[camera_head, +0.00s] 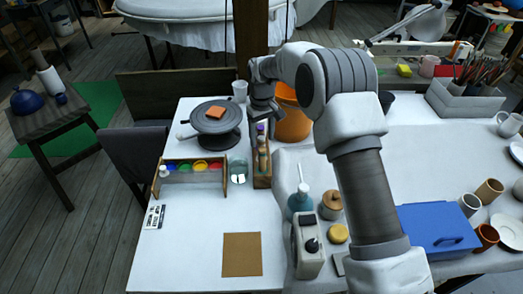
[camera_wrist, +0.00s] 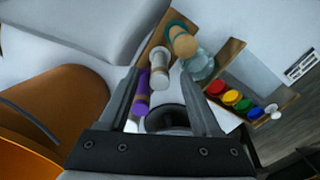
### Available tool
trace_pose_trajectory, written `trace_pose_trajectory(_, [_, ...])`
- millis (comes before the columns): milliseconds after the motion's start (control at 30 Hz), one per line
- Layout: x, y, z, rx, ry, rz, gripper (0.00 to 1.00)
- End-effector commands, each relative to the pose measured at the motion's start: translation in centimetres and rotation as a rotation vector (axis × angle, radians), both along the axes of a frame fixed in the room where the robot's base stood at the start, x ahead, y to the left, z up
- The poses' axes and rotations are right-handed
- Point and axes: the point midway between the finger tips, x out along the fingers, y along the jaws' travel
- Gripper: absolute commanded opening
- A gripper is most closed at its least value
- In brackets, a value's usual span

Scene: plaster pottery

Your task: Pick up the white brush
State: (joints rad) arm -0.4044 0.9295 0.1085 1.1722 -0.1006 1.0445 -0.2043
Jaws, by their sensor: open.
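A white-topped, rod-like item with a tan band (camera_wrist: 159,75), which looks like the white brush, stands in a narrow wooden holder. In the wrist view it lies between my gripper's fingers (camera_wrist: 157,70), with no visible contact. A purple-ended item (camera_wrist: 142,97) stands beside it near the left finger, and a tan-topped item with green below (camera_wrist: 183,42) is farther up the holder. My gripper (camera_head: 262,113) is open and empty above the back end of the wooden holder (camera_head: 262,181) in the head view. The brush's lower part is hidden.
An orange bucket (camera_head: 291,124) stands close right of my gripper. A dark turntable (camera_head: 216,120) with an orange block is left. A glass jar (camera_head: 238,171) and a paint rack (camera_head: 193,178) stand beside the holder.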

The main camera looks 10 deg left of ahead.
Motion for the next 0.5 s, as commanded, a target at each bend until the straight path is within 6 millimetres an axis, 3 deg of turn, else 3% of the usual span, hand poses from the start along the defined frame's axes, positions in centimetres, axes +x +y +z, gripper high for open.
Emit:
trace_pose_trajectory(300, [0.2,0.2,-4.4,-0.001,0.002,0.000,0.65])
trace_pose_trajectory(500, [0.2,0.2,-4.5,0.000,0.000,0.000,0.65])
